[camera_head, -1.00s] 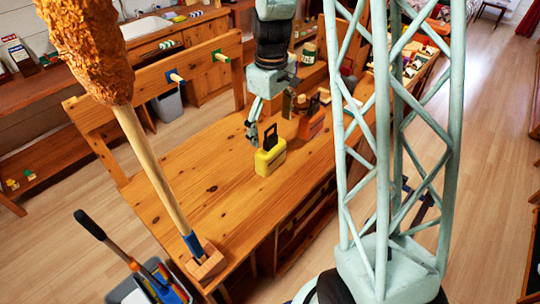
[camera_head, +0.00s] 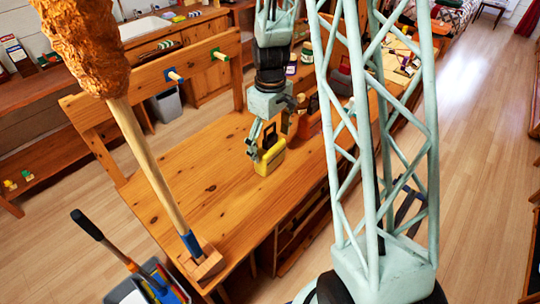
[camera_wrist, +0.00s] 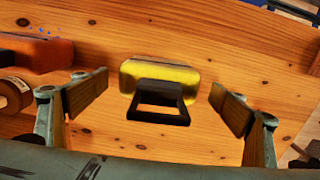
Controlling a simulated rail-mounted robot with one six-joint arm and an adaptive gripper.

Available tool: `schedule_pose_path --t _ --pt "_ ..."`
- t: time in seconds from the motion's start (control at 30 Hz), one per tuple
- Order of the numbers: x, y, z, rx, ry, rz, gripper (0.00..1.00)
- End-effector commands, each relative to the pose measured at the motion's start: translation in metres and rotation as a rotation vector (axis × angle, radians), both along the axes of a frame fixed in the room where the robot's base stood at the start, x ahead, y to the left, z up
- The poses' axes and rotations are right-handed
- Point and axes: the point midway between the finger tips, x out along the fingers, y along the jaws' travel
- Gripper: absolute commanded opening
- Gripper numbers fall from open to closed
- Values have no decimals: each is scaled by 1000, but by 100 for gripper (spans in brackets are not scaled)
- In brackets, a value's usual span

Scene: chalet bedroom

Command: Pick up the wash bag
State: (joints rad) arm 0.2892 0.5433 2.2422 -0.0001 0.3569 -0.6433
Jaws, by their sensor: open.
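A yellow block-shaped bag with a black loop handle, which I take for the wash bag (camera_head: 270,164), stands upright on the wooden bench (camera_head: 215,195). In the wrist view the yellow bag (camera_wrist: 165,74) sits near the middle, its handle towards the camera. My gripper (camera_head: 264,147) is open around the top of the bag in the head view. In the wrist view, my gripper's (camera_wrist: 163,101) two fingers stand wide apart, left and right of the handle, with visible gaps on both sides. Nothing is held.
An orange block-like item (camera_wrist: 36,54) lies close to the left finger, with a brown round item (camera_wrist: 14,95) below it. Wooden pegs (camera_head: 175,76) stick out of the rear rail. A broom-like pole (camera_head: 150,170) stands at the bench's near end. The bench's near half is mostly clear.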

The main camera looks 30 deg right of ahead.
Motion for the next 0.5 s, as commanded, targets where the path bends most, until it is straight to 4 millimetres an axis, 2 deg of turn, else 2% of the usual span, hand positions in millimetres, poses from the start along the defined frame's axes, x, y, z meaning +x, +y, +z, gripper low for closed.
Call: schedule_pose_path --t 0.17,0.5 --pt "0 0 -8 -1 -1 0 90" --pt "0 0 -8 -1 -1 0 90"
